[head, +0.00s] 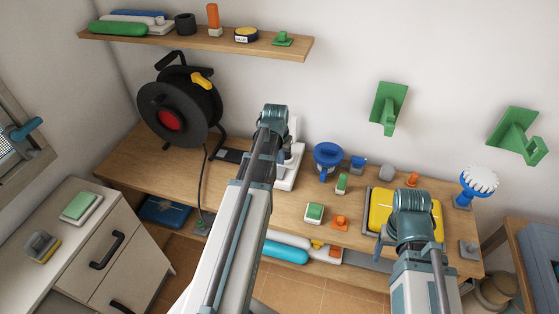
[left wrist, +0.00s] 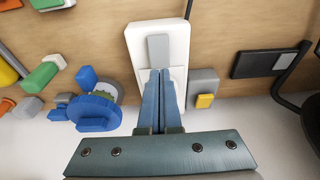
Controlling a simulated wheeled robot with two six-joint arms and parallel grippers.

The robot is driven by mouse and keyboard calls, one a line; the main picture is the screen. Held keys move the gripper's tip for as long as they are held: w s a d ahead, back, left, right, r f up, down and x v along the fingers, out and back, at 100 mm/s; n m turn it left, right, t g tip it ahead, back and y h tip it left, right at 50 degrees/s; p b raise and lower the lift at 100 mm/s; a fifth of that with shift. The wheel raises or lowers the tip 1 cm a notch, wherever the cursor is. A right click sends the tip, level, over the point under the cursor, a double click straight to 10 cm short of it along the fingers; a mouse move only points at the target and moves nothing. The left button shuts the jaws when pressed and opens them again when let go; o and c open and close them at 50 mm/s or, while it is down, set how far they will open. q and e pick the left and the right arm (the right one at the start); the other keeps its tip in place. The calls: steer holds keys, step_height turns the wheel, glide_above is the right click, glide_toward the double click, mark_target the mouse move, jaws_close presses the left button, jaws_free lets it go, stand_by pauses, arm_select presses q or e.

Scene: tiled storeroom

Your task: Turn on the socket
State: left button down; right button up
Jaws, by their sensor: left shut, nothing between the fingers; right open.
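In the left wrist view, a white plate (left wrist: 144,40) with a raised grey bar (left wrist: 158,48) lies on the wooden bench; which fitting is the socket is not certain. It shows partly in the head view (head: 286,181), beside my left arm. My left gripper (left wrist: 161,74) is shut and empty, with its fingertips over the plate at the near end of the grey bar. Whether they touch it I cannot tell. In the head view its fingers are hidden behind the arm. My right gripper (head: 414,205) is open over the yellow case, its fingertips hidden.
A grey box with a yellow button (left wrist: 204,100) sits close right of the plate in the left wrist view. A black block with a cable (left wrist: 265,62) lies further right. A blue round part (left wrist: 95,112) stands left. A cable reel (head: 178,112) stands at the bench's left.

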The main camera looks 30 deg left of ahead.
mark_target(281, 169)
arm_select(q)
steer(key=b+x, duration=0.2)
steer(key=x, duration=0.1)
steer(key=shift+f, duration=0.3)
arm_select(e)
step_height(281, 169, down, 4)
steer(key=shift+r, duration=0.25)
arm_select(q)
steer(key=shift+w, duration=0.1)
steer(key=shift+w+f, duration=0.15)
steer(key=shift+w, duration=0.1)
steer(key=shift+f+g+b, duration=0.1)
steer(key=shift+g+b, duration=0.2)
steer(key=shift+g, duration=0.1)
steer(key=shift+s, duration=0.2)
arm_select(e)
steer(key=shift+f, duration=0.15)
arm_select(q)
steer(key=shift+s, duration=0.1)
